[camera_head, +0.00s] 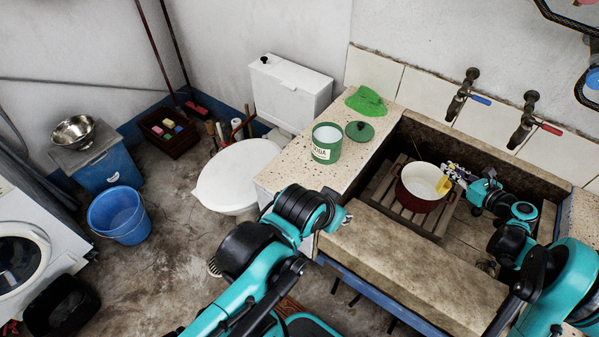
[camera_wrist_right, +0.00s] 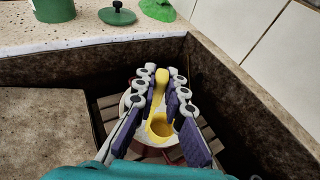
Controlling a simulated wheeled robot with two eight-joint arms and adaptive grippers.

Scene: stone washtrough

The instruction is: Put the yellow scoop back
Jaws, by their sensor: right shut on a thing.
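The yellow scoop (camera_head: 444,185) is between the fingers of my right gripper (camera_head: 451,175), which is shut on it. In the right wrist view the scoop (camera_wrist_right: 160,124) has its handle between the fingers (camera_wrist_right: 162,82) and its round, hollow end towards me. It is over the dark red pot (camera_head: 416,201) with a pale inside; whether it touches the pot is unclear. The pot stands on a wooden slatted rack (camera_head: 382,190) in the stone trough. A green canister (camera_head: 327,150) stands open on the speckled ledge, white inside. My left gripper (camera_head: 344,219) is mostly hidden behind its arm.
A green lid (camera_head: 359,131) lies beside the canister, with a green cloth (camera_head: 366,101) behind it. Two taps (camera_head: 462,92) project over the trough. The trough's thick stone front edge (camera_head: 415,258) lies nearer me. The ledge has some clear room.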

